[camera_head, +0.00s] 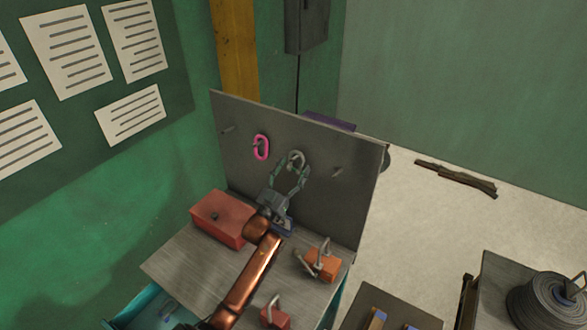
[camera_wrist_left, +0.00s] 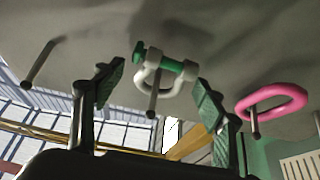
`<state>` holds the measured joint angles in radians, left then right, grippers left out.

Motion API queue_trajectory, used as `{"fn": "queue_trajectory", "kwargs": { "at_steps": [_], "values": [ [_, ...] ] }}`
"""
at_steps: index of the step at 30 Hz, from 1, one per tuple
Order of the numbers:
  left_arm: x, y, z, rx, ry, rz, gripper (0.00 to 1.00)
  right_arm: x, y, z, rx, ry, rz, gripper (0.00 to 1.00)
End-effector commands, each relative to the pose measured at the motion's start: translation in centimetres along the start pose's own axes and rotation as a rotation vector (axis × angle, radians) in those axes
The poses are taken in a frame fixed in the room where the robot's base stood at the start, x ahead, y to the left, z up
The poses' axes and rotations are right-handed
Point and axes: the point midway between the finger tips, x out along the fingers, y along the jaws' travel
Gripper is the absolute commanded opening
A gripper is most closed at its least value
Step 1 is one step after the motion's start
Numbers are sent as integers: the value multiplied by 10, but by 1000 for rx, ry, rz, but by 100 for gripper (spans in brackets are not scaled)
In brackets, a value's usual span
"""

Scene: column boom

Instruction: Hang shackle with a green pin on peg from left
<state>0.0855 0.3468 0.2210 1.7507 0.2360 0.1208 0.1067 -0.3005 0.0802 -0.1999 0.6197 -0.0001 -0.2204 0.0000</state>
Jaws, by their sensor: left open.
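The grey shackle (camera_head: 296,158) is at a middle peg on the upright grey board (camera_head: 230,165). In the left wrist view the shackle (camera_wrist_left: 178,84) has its green pin (camera_wrist_left: 180,66) across it, and the peg (camera_wrist_left: 153,103) appears to pass through its bow. My left gripper (camera_head: 290,180) is open in front of the board. In the left wrist view its fingers (camera_wrist_left: 160,95) stand apart on either side of the shackle, with gaps visible. A pink link (camera_head: 261,147) hangs on the peg to the left. My right gripper is not in view.
Bare pegs stick out at the board's left (camera_head: 227,129) and right (camera_head: 337,171). Below are a red box (camera_head: 222,218), an orange padlock (camera_head: 323,263) and a red padlock (camera_head: 275,317) on the grey worktop (camera_head: 190,262). A teal drawer (camera_head: 140,305) is open at front left.

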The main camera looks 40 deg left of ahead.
Motion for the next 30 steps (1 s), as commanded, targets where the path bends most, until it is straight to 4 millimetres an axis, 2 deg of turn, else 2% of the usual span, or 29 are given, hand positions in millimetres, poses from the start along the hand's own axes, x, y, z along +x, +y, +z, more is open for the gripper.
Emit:
{"fn": "queue_trajectory", "kwargs": {
  "at_steps": [6,10,21,25,30],
  "values": [
    [-2,0,2,0,-3,-1,65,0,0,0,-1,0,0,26],
    [-12,0,2,0,-5,-1,65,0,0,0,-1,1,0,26],
    [-85,-1,2,-1,-5,-1,65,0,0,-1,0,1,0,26],
    [-105,0,2,-1,-4,-1,65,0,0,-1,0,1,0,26],
    [-118,0,1,0,-2,0,65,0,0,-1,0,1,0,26]
  ]
}}
